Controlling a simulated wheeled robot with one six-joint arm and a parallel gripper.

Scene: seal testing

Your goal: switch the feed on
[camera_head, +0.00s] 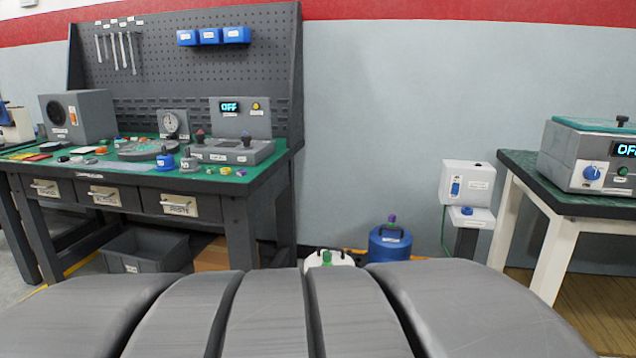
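My gripper is not in view. No label can be read clearly enough to tell which control is the feed. A white wall box (480,178) with a blue switch (455,187) stands right of centre, its small label too small to read. Below it is a smaller white unit with a blue button (467,211). A grey control unit (250,128) on the green bench shows OFF on its display. A grey machine (565,160) on the right table also shows a display reading OFF, partly cut by the frame edge, with a blue knob (592,173) and a green button (622,171).
A green-topped workbench (240,184) with drawers fills the left, under a pegboard (150,62). A white-legged table (548,262) is at right. Grey parts of mine cover the bottom.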

